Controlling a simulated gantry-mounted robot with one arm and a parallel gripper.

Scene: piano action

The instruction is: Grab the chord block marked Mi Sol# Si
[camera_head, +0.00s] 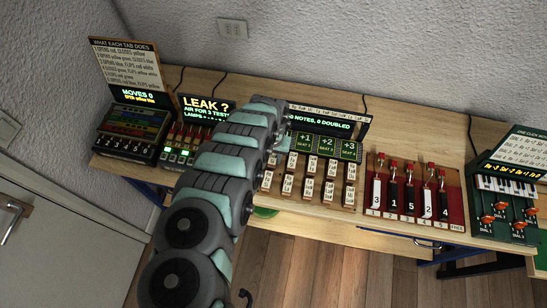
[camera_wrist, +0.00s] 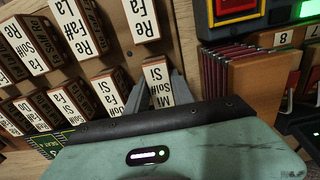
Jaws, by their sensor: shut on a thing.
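The chord block marked Mi Sol# Si (camera_wrist: 156,78) is upright near the middle of the wrist view, its cream label facing the camera. My gripper (camera_wrist: 161,92) is shut on it, with one grey finger on each side. The lower part of the block is hidden behind the gripper body. In the head view my arm covers the gripper and this block.
Other chord blocks stand close by, such as Re Fa La (camera_wrist: 141,17) and Re Fa# La (camera_wrist: 72,25). A brown wooden unit with dark red slats (camera_wrist: 228,72) is close on the right. A red board of numbered keys (camera_head: 376,220) lies further right on the bench.

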